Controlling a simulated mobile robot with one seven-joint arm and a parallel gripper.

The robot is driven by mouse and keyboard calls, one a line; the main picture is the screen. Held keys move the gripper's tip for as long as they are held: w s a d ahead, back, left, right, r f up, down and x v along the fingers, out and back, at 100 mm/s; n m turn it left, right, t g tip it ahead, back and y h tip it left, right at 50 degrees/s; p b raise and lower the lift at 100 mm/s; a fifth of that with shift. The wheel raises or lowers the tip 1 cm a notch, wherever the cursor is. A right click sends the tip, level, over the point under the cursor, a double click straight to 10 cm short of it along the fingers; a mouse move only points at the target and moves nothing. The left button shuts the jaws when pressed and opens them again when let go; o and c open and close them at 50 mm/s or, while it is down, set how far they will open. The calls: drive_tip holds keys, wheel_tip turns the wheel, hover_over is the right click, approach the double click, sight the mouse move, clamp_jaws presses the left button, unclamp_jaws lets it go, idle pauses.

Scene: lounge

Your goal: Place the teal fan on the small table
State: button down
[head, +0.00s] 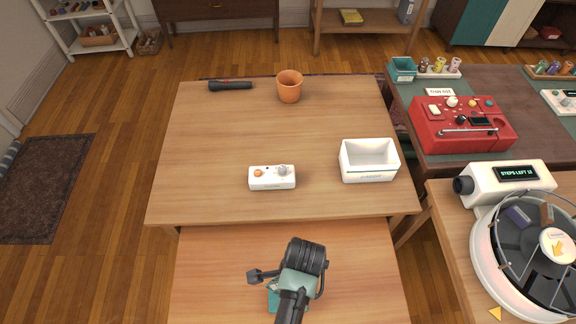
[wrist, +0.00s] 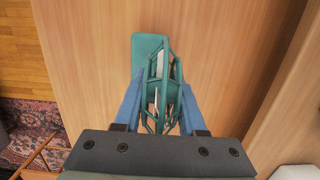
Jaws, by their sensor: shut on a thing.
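The teal fan (wrist: 149,55) is in my gripper (wrist: 160,103) in the wrist view. The blue fingers are closed on both sides of its thin wire cage, and its flat teal base points up in the picture. In the head view, part of the teal fan (head: 274,299) shows beside my arm at the bottom middle; my arm hides the rest. The fan is over a near, plain wooden table (head: 205,275). I cannot tell whether its base touches the wood.
A larger wooden table (head: 220,140) beyond holds a flashlight (head: 230,85), an orange pot (head: 289,87), a white control box (head: 272,177) and a white bin (head: 369,161). Right are a red console (head: 460,128) and a round carousel (head: 497,262). The near table is otherwise clear.

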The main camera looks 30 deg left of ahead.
drive_tip(key=shift+f, duration=0.95)
drive_tip(key=shift+f, duration=0.15)
drive_tip(key=shift+c, duration=2.4)
unclamp_jaws()
drive_tip(key=r, duration=0.4)
drive_tip(key=r+p, duration=0.1)
drive_tip(key=r, duration=0.3)
drive_tip(key=d+r+p, duration=0.1)
drive_tip(key=r, duration=0.3)
drive_tip(key=shift+w+d+r, duration=0.1)
drive_tip(key=shift+w, duration=0.3)
